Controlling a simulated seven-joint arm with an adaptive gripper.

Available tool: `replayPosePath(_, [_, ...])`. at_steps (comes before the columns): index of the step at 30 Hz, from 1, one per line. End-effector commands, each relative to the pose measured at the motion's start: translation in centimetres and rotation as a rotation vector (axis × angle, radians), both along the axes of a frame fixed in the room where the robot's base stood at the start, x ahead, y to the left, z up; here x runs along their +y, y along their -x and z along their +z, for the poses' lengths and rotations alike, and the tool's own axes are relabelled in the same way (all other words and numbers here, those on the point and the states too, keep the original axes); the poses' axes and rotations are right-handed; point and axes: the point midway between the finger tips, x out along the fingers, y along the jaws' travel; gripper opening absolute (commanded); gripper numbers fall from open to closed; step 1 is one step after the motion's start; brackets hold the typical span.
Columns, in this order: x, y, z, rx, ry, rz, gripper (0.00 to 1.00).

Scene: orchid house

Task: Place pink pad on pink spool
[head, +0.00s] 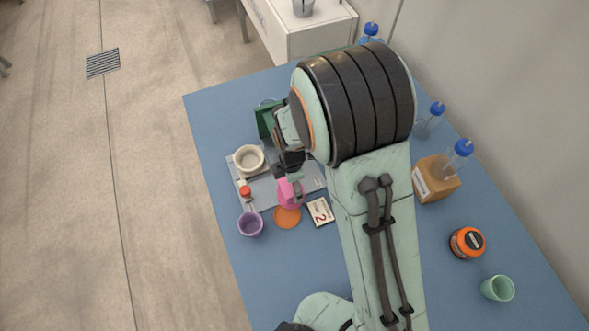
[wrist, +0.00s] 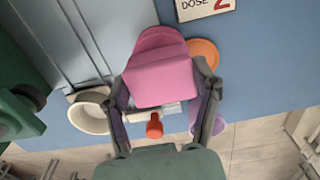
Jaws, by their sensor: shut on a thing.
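My gripper (head: 289,174) is shut on a pink block-like thing, which I take to be the pink pad (wrist: 160,82). In the wrist view it sits between the two dark fingers of my gripper (wrist: 163,92). A rounded pink part (wrist: 157,40) shows just beyond the block. I cannot tell whether this is the pink spool or part of the same piece. In the head view the pink shape (head: 290,193) is below my gripper, over the front edge of the grey tray, partly covered by the fingers. No separate pink spool shows clearly.
An orange disc (head: 287,217) lies close by, with a "DOSE 2" card (head: 320,211) to its right. A cream bowl (head: 249,158), a red-capped vial (head: 245,191) and a purple cup (head: 250,224) are to the left. A green bin (head: 265,120) stands behind.

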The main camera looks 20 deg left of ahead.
Motion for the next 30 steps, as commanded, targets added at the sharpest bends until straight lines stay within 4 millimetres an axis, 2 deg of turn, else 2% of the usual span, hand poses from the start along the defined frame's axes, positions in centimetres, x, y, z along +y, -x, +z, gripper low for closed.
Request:
replayPosePath(11, [0.0, 0.0, -0.4, -0.001, -0.001, 0.0, 0.32])
replayPosePath(12, [0.0, 0.0, -0.5, -0.001, -0.001, 0.0, 0.68])
replayPosePath(14, [0.0, 0.0, -0.4, -0.001, -0.001, 0.0, 0.87])
replayPosePath(25, [0.0, 0.0, -0.2, -0.002, -0.002, 0.0, 0.88])
replayPosePath(30, [0.1, -0.1, 1.9, -0.005, -0.005, 0.0, 0.88])
